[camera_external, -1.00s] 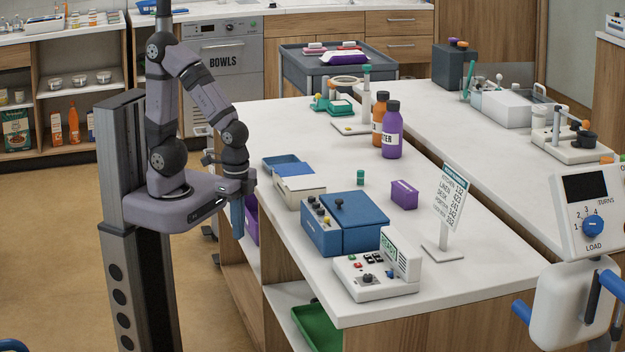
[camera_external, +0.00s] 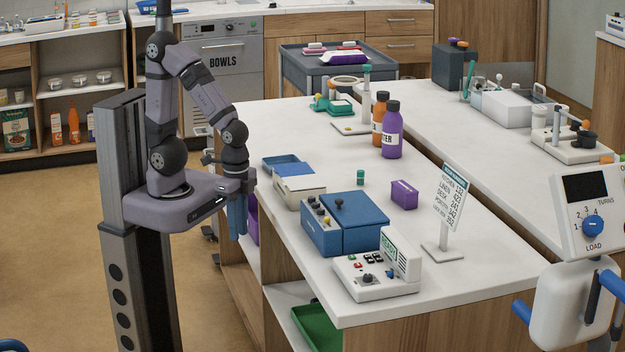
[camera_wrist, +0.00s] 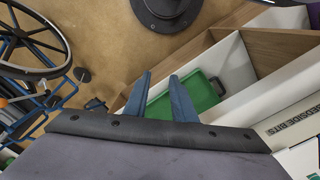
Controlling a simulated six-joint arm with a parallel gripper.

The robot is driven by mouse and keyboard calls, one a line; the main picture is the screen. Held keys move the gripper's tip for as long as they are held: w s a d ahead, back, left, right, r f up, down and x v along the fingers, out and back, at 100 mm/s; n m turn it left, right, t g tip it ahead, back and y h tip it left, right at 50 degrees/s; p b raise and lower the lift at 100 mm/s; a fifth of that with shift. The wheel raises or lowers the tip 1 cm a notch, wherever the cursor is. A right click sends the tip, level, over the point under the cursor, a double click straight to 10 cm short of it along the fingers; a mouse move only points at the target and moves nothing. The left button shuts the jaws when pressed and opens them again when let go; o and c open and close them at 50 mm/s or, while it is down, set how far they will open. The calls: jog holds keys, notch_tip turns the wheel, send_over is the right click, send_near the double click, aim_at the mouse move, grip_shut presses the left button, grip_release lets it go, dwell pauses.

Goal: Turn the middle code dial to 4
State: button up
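A blue box (camera_external: 362,225) with a black knob on its lid stands on the front white counter in the external view. Several small knobs, which look like the code dials (camera_external: 318,213), sit in a row along its left part. They are too small to read, so I cannot tell the middle dial's setting. My gripper (camera_external: 237,228) hangs off the counter's left edge, pointing down, well apart from the box. In the wrist view my gripper's two blue fingers (camera_wrist: 161,76) are spread with nothing between them. The dials are not in the wrist view.
A code card on a stand (camera_external: 450,208), a white button console (camera_external: 376,275), a purple box (camera_external: 404,194) and a cream box (camera_external: 299,187) stand around the blue box. A green tray (camera_wrist: 206,92) lies on the shelf below. A wheelchair wheel (camera_wrist: 32,40) shows at left.

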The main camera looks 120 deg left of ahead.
notch_tip(320, 180, up, 6)
jog(key=s+d+m+g+p, duration=0.1)
jog(key=s+d+g+p, duration=0.1)
jog(key=p, duration=0.7)
jog(key=n+t+y+p, duration=0.3)
jog(key=n+p, duration=0.5)
jog(key=n, duration=1.1)
send_near(316, 203)
jog(key=shift+w+d+f+g+y, duration=0.2)
jog(key=shift+w+d+g+y, duration=0.3)
jog(key=shift+d+y, duration=0.15)
jog(key=shift+s+a+f, duration=0.1)
jog(key=shift+p+x, duration=1.35)
jog(key=shift+x, duration=2.15)
